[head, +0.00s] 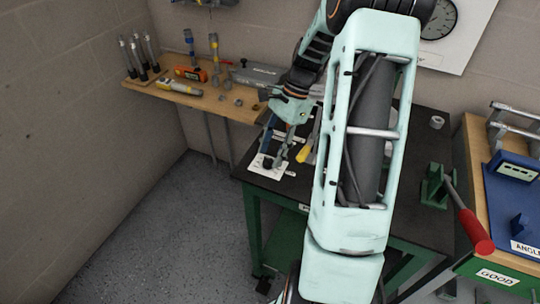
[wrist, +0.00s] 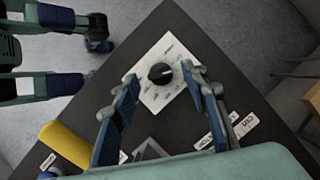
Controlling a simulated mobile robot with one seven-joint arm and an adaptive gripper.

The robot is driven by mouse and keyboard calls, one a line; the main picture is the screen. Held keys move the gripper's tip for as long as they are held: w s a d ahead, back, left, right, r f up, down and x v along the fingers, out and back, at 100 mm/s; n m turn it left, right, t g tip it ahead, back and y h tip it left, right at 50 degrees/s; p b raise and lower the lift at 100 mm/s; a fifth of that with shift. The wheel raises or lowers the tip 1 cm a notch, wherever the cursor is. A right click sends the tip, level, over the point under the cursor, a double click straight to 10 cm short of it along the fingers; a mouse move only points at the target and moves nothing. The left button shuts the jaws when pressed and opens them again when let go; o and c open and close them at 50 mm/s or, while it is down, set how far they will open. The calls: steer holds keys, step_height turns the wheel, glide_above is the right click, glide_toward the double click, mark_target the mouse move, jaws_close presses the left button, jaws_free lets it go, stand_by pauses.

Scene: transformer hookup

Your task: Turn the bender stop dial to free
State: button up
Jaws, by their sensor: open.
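The stop dial is a round black knob (wrist: 160,73) with a light pointer mark, set on a white plate (wrist: 166,45) with small printing I cannot read. The pointer aims roughly to the right in the wrist view. The plate also shows at the dark table's near-left corner in the head view (head: 262,172). My gripper (wrist: 160,77) is open, with one finger on each side of the knob and gaps between. In the head view my gripper (head: 280,158) is over the plate and hides much of the knob.
The dark tabletop (wrist: 205,105) carries a yellow-handled item (wrist: 68,143) and white label strips (wrist: 218,130). A green clamp with a red-handled lever (head: 475,230) stands at the right. A wooden shelf (head: 225,106) with tools lies behind; open floor is at left.

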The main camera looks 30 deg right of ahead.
steer(key=shift+x, duration=0.8)
steer(key=shift+c, duration=0.6)
jaws_close()
steer(key=n+g+p, duration=0.1)
steer(key=n, duration=0.2)
steer(key=shift+w+r+p, duration=0.15)
steer(key=shift+p, duration=0.25)
steer(key=n+g+p, duration=0.1)
steer(key=n, duration=0.1)
steer(key=shift+a+n+h, duration=0.1)
steer(key=shift+n+h, duration=0.3)
steer(key=n+h, duration=0.1)
steer(key=n, duration=0.2)
steer(key=n+g+p, duration=0.1)
steer(key=n, duration=0.2)
steer(key=shift+w+h, duration=0.15)
steer(key=shift+h, duration=0.25)
steer(key=shift+g, duration=0.3)
